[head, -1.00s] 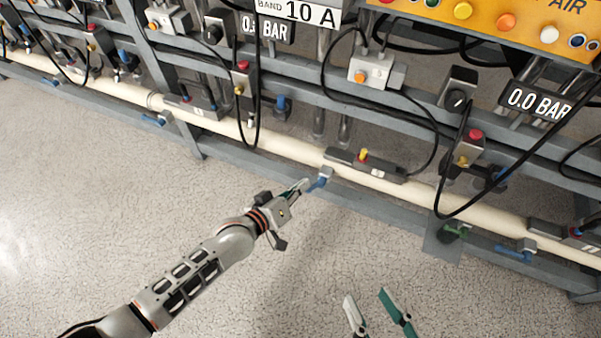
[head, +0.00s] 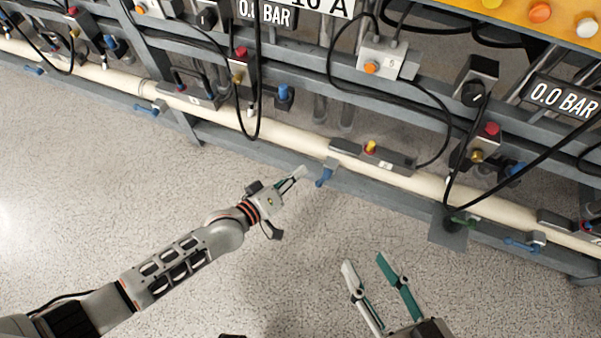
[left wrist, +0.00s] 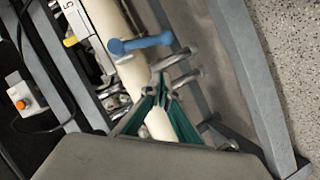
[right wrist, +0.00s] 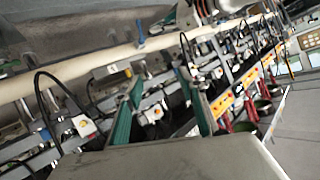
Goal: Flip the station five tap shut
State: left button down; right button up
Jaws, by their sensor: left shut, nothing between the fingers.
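The station five tap has a blue lever (head: 324,177) on the cream pipe's lower side, below the grey block marked 5 (head: 385,160). The lever points down toward the floor, roughly across the pipe. In the left wrist view the lever (left wrist: 142,44) also lies crosswise to the pipe, above the fingertips. My left gripper (head: 302,172) is just left of the lever, shut and empty, with a small gap between them. Its green fingers (left wrist: 161,88) meet at the tips in the left wrist view. My right gripper (head: 363,262) is open and empty over the floor, below and right of the tap.
The cream pipe (head: 290,151) and grey frame rails run across the view. Other blue taps (head: 147,109) sit along it, and a green tap (head: 462,219) stands to the right. Black hoses loop in front. The floor (head: 90,180) before the rack is clear.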

pick_arm(q)
jog(key=a+f+p+v, duration=0.1)
jog(key=p+v, duration=0.1)
jog(key=v, duration=0.8)
jog(key=shift+w+f, duration=0.25)
pick_arm(e)
jog(key=d, duration=0.1)
jog(key=n, duration=0.1)
jog(key=d+n, duration=0.1)
jog(key=shift+w+d+f+g+h, duration=0.15)
jog(key=shift+w+d+g+h, duration=0.1)
jog(key=shift+d+g+h, duration=0.05)
jog(key=shift+w, duration=0.1)
